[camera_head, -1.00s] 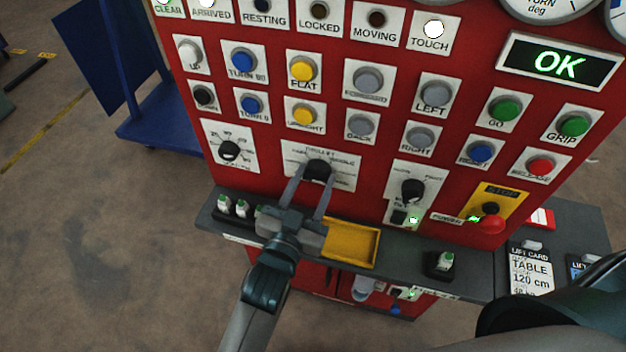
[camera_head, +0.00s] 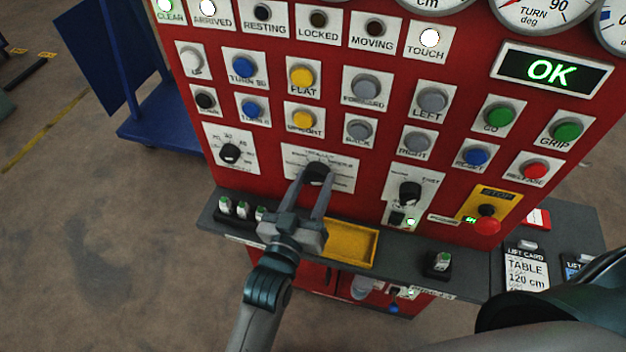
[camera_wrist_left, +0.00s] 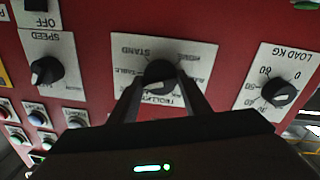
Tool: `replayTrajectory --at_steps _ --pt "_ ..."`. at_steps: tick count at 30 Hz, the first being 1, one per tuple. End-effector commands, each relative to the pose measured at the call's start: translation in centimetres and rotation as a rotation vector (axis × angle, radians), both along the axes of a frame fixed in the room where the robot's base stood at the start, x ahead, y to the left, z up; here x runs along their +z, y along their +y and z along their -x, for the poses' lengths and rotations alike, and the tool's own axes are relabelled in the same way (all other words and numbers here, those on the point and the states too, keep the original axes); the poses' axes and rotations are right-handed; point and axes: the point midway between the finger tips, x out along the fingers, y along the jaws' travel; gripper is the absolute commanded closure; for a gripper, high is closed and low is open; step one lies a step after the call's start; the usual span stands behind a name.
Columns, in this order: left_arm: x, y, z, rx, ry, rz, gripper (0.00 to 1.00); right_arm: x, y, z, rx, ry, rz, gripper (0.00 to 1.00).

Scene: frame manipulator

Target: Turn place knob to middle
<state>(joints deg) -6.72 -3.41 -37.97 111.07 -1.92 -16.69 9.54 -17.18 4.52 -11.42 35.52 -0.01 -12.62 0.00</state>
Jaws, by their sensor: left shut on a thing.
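The place knob (camera_head: 317,172) is a black rotary knob on a white plate (camera_head: 342,176) in the lower middle of the red panel. My left gripper (camera_head: 316,184) reaches up to it from below, with its fingers shut on the knob's sides. In the left wrist view the knob (camera_wrist_left: 160,75) sits between the two fingertips, in front of a plate that shows upside down with "STAND" and other words. The fingers partly cover the knob, and I cannot tell exactly where its pointer aims. My right gripper is not seen.
The load knob (camera_head: 230,153) is to the left and the speed knob (camera_head: 410,192) to the right. A grey shelf (camera_head: 400,262) with a yellow tray (camera_head: 351,244) lies below. The display (camera_head: 552,70) reads OK.

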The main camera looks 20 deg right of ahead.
Motion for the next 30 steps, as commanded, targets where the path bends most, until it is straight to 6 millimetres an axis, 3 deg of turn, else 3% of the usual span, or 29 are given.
replayTrajectory --at_steps 15,30 --pt "0.0 0.1 -0.1 0.002 0.204 0.301 0.79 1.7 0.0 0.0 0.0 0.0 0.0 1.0" --pt "-0.1 0.1 -0.1 0.002 0.235 0.349 0.79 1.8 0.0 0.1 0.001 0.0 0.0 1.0"
